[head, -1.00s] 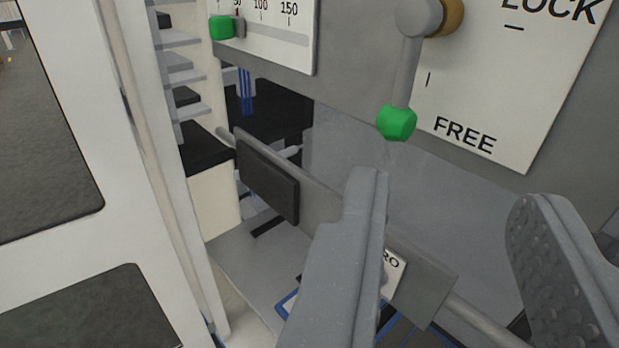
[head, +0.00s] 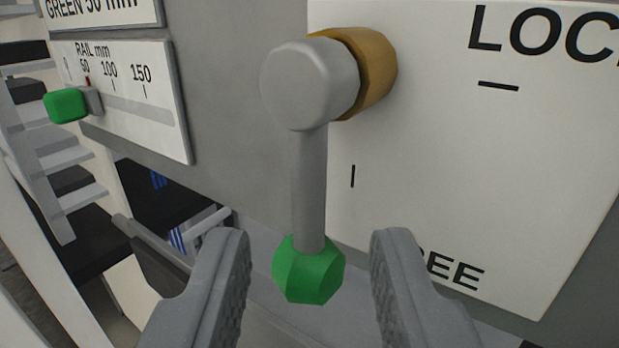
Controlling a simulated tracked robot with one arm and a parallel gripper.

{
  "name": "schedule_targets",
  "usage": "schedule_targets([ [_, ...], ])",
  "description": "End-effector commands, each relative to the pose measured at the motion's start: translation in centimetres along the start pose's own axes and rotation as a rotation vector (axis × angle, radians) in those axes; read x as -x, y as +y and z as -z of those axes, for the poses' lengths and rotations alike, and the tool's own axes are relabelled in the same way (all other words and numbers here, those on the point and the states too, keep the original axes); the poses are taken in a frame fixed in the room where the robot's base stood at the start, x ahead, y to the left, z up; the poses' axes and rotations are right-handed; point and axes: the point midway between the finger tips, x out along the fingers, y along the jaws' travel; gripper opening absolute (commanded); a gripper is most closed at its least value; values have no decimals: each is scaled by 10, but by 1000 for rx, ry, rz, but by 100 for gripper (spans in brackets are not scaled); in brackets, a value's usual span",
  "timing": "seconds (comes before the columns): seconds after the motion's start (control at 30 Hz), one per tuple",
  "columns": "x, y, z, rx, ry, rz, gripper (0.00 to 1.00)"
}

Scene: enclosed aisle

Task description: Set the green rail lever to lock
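The rail lever (head: 309,190) is a grey arm hanging down from a grey hub on a brass-coloured collar (head: 372,72). Its green knob (head: 308,270) is at the lower end, by the FREE mark. The white plate (head: 440,170) behind it reads LOCK at the upper right, cut off by the frame edge, and FREE below, partly hidden by my right finger. My gripper (head: 308,268) is open, with one finger on each side of the green knob. The knob appears between the fingertips with gaps on both sides; I see no contact.
A rail scale (head: 135,115) marked in mm, with a green slider knob (head: 66,106) near 50, is at the left. A sign above it reads GREEN 50 mm. Pale steps (head: 60,160) and dark surfaces are at the far left. The grey panel (head: 230,120) between the plates is bare.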

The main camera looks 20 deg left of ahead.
Motion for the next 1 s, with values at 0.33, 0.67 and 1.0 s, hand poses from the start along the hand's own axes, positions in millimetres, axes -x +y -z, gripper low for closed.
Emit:
schedule_targets([
  [0.33,-20,0,1,2,1,-1,33],
  [0.67,-19,0,1,2,0,0,5],
  [1.0,-19,1,1,14,-7,0,0],
])
